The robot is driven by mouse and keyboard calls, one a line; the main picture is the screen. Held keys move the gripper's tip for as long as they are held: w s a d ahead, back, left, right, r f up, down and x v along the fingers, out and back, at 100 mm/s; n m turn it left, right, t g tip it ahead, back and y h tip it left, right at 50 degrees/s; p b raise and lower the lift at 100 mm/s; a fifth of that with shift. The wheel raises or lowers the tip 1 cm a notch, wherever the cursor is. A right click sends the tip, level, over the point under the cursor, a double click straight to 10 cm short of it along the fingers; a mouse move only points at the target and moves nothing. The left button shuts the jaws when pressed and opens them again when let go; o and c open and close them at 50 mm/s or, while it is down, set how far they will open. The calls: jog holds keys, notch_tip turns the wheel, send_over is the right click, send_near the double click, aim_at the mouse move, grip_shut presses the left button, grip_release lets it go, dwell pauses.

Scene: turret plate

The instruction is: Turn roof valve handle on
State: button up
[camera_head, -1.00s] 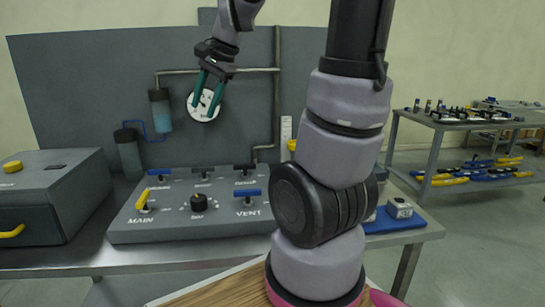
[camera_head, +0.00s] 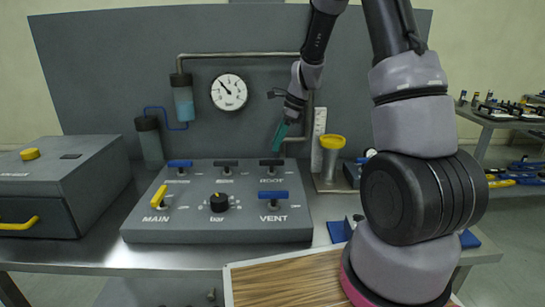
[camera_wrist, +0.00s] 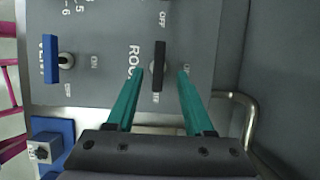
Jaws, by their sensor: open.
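The roof valve handle (camera_head: 272,162) is a black bar at the back right of the grey panel, lying left to right in the head view. The wrist view shows the handle (camera_wrist: 159,66) upright in the picture, beside ROOF lettering partly covered by a finger. My gripper (camera_head: 281,136) points down just above the handle, its green fingers open and empty. In the wrist view, my gripper (camera_wrist: 161,73) has one fingertip on each side of the handle's near end. I cannot tell how much height separates them.
The panel (camera_head: 225,230) also carries a blue VENT handle (camera_head: 273,195), a yellow MAIN handle (camera_head: 159,196), a bar knob (camera_head: 219,202) and other handles. A bent pipe (camera_head: 298,140) rises behind the roof valve. A yellow-topped stand (camera_head: 332,143) is to the right.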

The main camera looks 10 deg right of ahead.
aim_at(268, 160)
jog(key=x, duration=0.6)
jog(key=shift+a+f, duration=0.1)
jog(key=shift+a, duration=0.05)
grip_shut()
